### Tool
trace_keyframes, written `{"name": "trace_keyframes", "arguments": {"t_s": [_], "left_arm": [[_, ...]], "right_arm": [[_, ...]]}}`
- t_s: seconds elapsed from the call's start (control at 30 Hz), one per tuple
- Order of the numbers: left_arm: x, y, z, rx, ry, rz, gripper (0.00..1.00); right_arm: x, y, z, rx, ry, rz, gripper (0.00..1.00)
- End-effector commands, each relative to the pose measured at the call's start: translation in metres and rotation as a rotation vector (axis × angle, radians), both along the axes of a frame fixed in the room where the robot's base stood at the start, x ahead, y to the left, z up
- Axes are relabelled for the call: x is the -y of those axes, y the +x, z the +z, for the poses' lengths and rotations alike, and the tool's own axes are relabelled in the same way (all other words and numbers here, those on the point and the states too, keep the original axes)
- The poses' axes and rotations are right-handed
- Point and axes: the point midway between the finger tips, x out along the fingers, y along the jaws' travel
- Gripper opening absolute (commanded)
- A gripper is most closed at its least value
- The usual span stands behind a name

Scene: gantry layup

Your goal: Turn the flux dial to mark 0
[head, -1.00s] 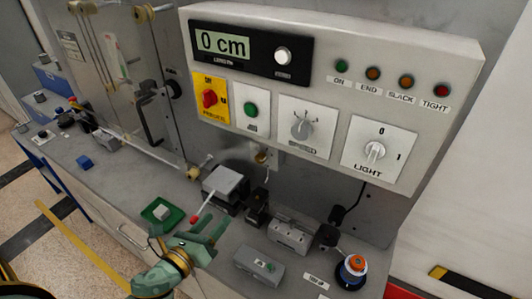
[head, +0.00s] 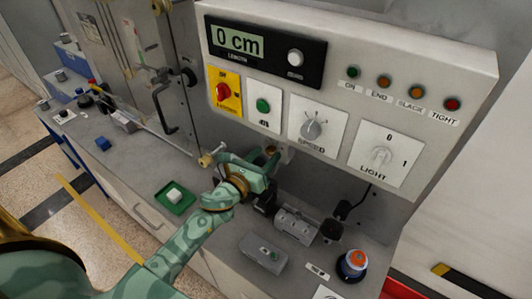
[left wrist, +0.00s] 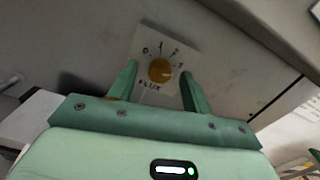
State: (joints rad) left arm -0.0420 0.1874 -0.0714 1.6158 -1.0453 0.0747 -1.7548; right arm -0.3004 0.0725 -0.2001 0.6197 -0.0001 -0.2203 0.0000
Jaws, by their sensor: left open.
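The flux dial (left wrist: 160,70) is a round yellow-orange knob on a pale square plate (left wrist: 148,36) marked 0, 1, 2, 3, with FLUX printed below it. A small pale mark shows on the knob's right side, towards 3; it is too small to be sure. My left gripper (head: 266,171) is open. In the left wrist view its two green fingers stand on either side of the knob, with visible gaps; I cannot tell how far in front of it they are. In the head view the gripper is under the control panel and largely hides the dial's area. My right gripper is not in view.
The control panel (head: 340,78) overhangs just above the gripper, with speed (head: 312,130) and light (head: 381,158) knobs. A grey clamp-like block (head: 295,225), a grey box (head: 263,254) and an orange-topped button (head: 354,262) stand right of the arm. A green tray (head: 167,202) lies left.

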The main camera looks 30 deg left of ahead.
Motion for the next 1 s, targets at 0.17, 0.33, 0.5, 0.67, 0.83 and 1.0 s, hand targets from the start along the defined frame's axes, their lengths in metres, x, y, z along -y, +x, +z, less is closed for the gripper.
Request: {"name": "trace_keyframes", "arguments": {"t_s": [0.17,0.33,0.5,0.67,0.83,1.0], "left_arm": [[0.0019,0.0093,-0.0003,-0.001,0.0,0.0,0.49],[0.0019,0.0096,-0.0005,-0.001,0.0,0.0,0.49],[0.0017,0.0095,-0.0003,-0.001,0.0,0.0,0.18],[0.0016,0.0095,-0.0002,-0.001,0.0,0.0,0.04],[0.0015,0.0094,-0.0002,-0.003,-0.015,0.0,0.04],[0.0013,0.0094,-0.0001,-0.011,-0.071,0.0,0.04]], "right_arm": [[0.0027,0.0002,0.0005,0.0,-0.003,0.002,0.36],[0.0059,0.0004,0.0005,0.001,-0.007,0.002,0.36],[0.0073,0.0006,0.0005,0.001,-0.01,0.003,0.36],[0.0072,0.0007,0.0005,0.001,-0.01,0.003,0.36],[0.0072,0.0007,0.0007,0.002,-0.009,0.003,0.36],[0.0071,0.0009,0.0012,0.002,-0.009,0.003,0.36]]}}
